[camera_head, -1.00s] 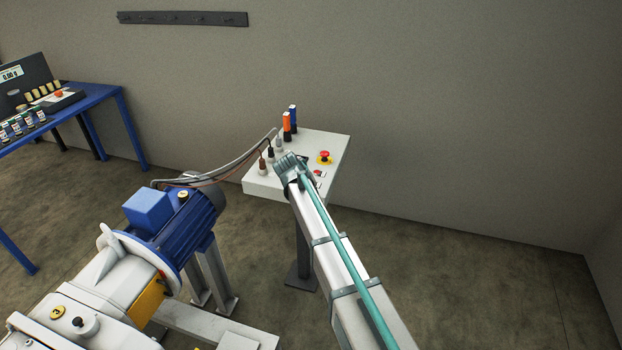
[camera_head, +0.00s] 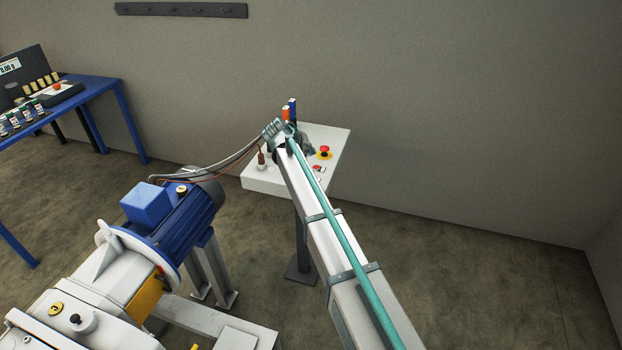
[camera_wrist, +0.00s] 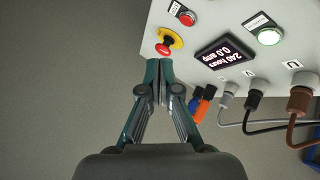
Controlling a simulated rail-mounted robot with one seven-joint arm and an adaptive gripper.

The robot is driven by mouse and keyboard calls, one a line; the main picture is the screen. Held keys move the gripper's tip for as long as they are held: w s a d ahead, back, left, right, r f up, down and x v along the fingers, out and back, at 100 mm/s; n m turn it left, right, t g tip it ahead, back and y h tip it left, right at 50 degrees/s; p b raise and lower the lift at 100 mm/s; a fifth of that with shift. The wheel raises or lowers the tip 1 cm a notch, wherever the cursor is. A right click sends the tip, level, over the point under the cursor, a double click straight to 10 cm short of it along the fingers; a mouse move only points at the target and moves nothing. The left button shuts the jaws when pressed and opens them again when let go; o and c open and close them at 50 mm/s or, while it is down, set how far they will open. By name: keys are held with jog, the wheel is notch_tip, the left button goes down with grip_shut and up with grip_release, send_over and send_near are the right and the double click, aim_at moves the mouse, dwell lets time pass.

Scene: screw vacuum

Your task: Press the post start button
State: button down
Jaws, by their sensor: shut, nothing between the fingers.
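The white control post (camera_head: 258,183) stands by the back wall. In the wrist view, its panel (camera_wrist: 215,20) holds a lit green button (camera_wrist: 268,37) with a label, at upper right. A smaller red button (camera_wrist: 187,18) sits at the top. A red mushroom button on a yellow base (camera_wrist: 168,42) is at the left. My gripper (camera_wrist: 158,68) is shut and empty. Its fingertips show just below the mushroom button in the wrist view, left of the green button. Contact with the panel cannot be told. In the head view my arm hides part of the panel.
A display (camera_wrist: 227,53) reads 0.0 amp. Several plugs, such as the brown one (camera_wrist: 300,98), and cables stand along the panel's side. A blue motor (camera_head: 180,228) is at left. The floor at right is clear.

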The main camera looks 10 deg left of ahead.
notch_tip(320, 180, down, 8)
jog(key=shift+r+b, duration=0.1)
jog(key=shift+b, duration=1.1)
jog(key=shift+f, duration=0.45)
jog(key=shift+f+b, duration=0.1)
jog(key=shift+b, duration=0.25)
jog(key=shift+f+b, duration=0.35)
jog(key=shift+b, duration=0.05)
